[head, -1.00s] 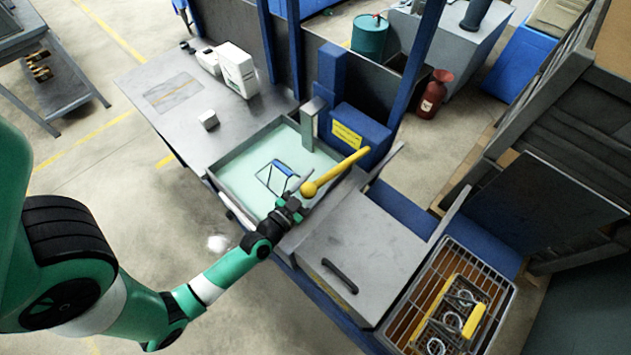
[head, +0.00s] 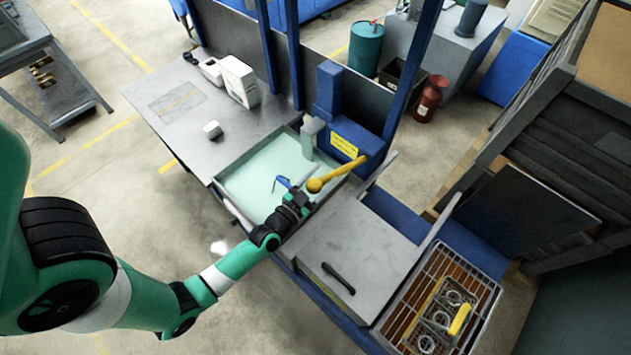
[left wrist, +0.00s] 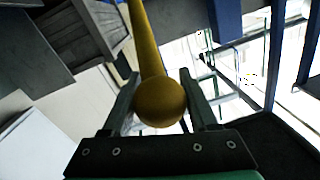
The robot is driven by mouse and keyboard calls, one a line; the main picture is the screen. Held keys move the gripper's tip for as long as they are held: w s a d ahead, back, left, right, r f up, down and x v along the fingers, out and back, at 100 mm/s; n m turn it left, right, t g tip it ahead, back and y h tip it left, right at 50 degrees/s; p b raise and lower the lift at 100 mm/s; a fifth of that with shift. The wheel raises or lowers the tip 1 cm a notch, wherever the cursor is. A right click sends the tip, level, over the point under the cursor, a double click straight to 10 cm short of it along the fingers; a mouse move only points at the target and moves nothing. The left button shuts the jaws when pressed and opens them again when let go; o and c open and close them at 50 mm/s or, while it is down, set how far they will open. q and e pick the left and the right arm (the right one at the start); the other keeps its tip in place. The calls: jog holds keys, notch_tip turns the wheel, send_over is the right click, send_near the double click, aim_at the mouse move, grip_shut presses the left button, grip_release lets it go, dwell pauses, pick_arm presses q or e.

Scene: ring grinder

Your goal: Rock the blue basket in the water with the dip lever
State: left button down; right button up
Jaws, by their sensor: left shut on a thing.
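The yellow dip lever (head: 337,174) reaches out from the blue machine housing over the tank, with a round knob at its end. My left gripper (head: 303,195) is at the knob. In the left wrist view the knob (left wrist: 160,103) sits between the two fingers of the left gripper (left wrist: 158,112), which are shut on it. The blue basket (head: 283,181) shows only as a small blue bar and a bit of thin frame in the tank's pale water (head: 250,183); the rest is under water or hidden by my gripper. My right gripper is not in view.
A grey lidded box with a dark handle (head: 339,278) stands right of the tank. A wire basket (head: 479,273) with rings and a yellow-handled carrier is at the lower right. A white carton (head: 240,80) and a small white block (head: 212,130) stand on the table at left.

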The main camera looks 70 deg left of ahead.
pick_arm(q)
jog(key=r, duration=0.1)
jog(key=w+r+p, duration=0.1)
jog(key=w+a+r+p, duration=0.1)
jog(key=r, duration=0.1)
jog(key=shift+w+a+r, duration=0.1)
jog(key=shift+w, duration=0.15)
jog(key=shift+f, duration=0.2)
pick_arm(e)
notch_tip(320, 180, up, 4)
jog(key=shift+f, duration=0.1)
pick_arm(q)
jog(key=shift+f, duration=0.1)
jog(key=shift+c, duration=1)
grip_release()
jog(key=shift+w, duration=0.15)
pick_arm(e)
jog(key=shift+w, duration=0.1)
pick_arm(q)
jog(key=p+v, duration=0.1)
jog(key=v, duration=1)
jog(key=shift+s, duration=0.35)
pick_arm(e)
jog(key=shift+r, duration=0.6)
